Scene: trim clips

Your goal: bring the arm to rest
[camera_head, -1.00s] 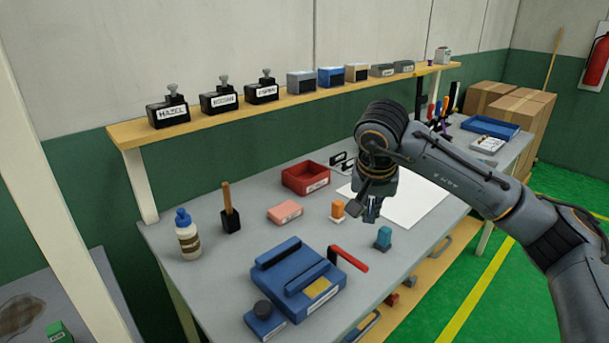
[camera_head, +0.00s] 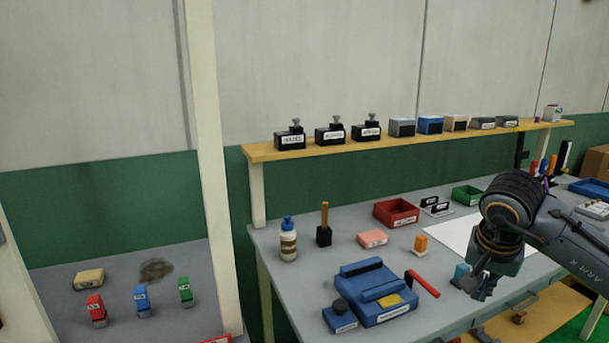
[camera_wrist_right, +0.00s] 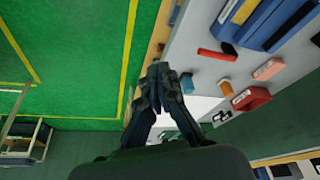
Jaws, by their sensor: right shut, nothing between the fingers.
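My right gripper (camera_head: 478,288) hangs over the front part of the workbench, pointing down, near a teal-topped block (camera_head: 461,275). In the right wrist view the right gripper (camera_wrist_right: 160,72) has its fingers together with nothing between them. The right arm (camera_head: 575,240) comes in from the right edge. My left gripper is not in view.
The bench (camera_head: 300,240) holds a blue device (camera_head: 375,295) with a red handle, a red bin (camera_head: 396,212), a pink block (camera_head: 372,238), a glue bottle (camera_head: 288,240) and white paper (camera_head: 465,235). A shelf (camera_head: 400,141) runs behind. A second table (camera_head: 60,285) stands left.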

